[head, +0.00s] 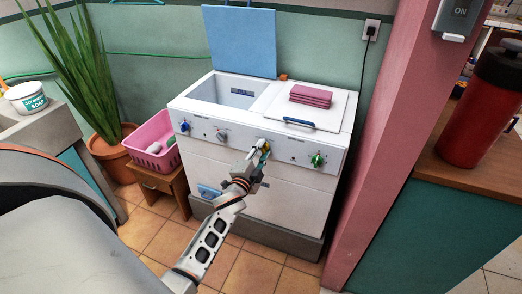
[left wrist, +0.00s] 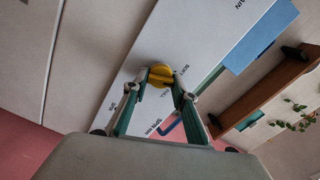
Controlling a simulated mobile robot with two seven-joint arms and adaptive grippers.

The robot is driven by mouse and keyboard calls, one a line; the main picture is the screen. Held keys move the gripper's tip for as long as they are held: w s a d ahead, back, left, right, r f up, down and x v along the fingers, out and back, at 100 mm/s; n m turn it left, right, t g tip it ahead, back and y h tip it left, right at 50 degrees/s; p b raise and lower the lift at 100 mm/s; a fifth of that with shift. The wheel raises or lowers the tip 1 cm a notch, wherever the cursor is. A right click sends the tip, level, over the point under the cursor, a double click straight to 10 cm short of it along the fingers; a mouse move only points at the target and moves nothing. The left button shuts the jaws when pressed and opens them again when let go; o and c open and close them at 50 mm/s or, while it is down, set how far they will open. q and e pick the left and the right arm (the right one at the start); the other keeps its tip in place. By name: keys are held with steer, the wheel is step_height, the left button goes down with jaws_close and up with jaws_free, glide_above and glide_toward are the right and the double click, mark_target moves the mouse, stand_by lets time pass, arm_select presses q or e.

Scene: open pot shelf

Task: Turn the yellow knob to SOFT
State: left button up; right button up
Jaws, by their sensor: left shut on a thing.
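The yellow knob (left wrist: 160,76) sits on the white front panel of the washing machine (head: 254,184). In the head view the knob (head: 265,146) is small and partly covered by my left gripper (head: 260,152). My left gripper (left wrist: 159,88) has its two fingers on either side of the knob and is shut on it. Dark printed labels surround the knob in the left wrist view; one to its right appears to read SOFT (left wrist: 184,72). The knob's exact pointing direction is too small to tell. My right gripper is out of view.
Folded pink cloth (head: 311,96) lies on top. A pink basket (head: 153,142) stands left, and a pink wall post (head: 388,130) stands close on the right.

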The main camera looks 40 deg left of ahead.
arm_select(q)
steer(key=shift+r+n+p, duration=0.25)
steer(key=shift+n+p, duration=0.2)
steer(key=shift+n, duration=0.75)
steer(key=shift+f+n+p, duration=0.15)
steer(key=shift+n+p, duration=0.25)
steer(key=shift+n, duration=0.6)
steer(key=o, duration=1.1)
steer(key=shift+s, duration=0.1)
steer(key=v, duration=1.1)
steer(key=shift+s, duration=0.4)
